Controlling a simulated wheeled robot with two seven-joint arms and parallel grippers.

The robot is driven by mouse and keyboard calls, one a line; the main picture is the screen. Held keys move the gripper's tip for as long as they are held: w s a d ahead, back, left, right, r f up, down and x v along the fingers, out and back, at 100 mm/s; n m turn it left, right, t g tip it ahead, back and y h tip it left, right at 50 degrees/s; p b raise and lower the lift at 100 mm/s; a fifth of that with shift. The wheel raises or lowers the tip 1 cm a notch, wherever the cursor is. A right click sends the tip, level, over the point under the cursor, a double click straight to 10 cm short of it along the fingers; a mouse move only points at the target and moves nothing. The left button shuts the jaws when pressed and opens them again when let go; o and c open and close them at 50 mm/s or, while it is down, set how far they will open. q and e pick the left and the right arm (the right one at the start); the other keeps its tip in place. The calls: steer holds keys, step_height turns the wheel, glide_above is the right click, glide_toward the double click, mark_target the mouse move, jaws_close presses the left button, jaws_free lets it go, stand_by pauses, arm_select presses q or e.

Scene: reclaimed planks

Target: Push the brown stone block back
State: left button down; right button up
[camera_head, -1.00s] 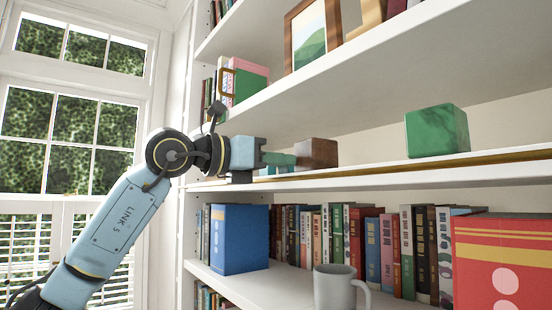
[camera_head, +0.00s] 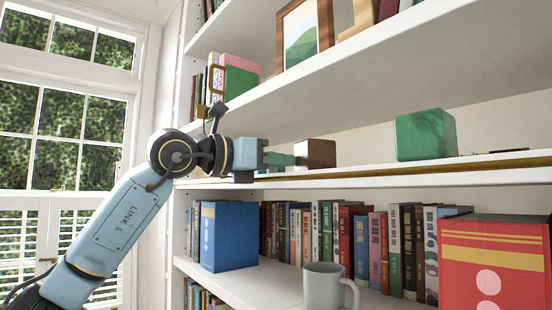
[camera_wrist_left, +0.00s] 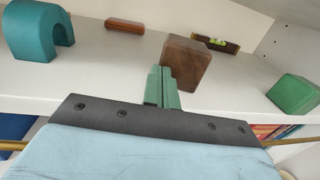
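The brown stone block (camera_head: 318,153) stands on the middle shelf (camera_head: 370,177). In the left wrist view the block (camera_wrist_left: 185,64) is just beyond my fingertips. My left gripper (camera_head: 290,160) reaches in from the left, with its green fingers pressed together and nothing between them. In the left wrist view the fingers (camera_wrist_left: 163,82) end at the block's near face and appear to touch it. The lower near part of the block is partly hidden behind the fingers. My right gripper is not in view.
A green block (camera_head: 426,135) stands to the right on the same shelf. The left wrist view shows a teal arch (camera_wrist_left: 40,30), a small reddish-brown bar (camera_wrist_left: 125,26) and a spirit level (camera_wrist_left: 216,43) farther back. A brass rail (camera_head: 455,167) runs along the shelf edge.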

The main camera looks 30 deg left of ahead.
arm_select(q)
steer(key=shift+s+a+f+b, duration=0.1)
steer(key=shift+s+a+b, duration=0.05)
steer(key=shift+s+b, duration=0.2)
steer(key=v, duration=0.2)
steer(key=shift+s+a+b, duration=0.15)
steer(key=shift+s+b, duration=0.1)
steer(key=shift+b, duration=0.1)
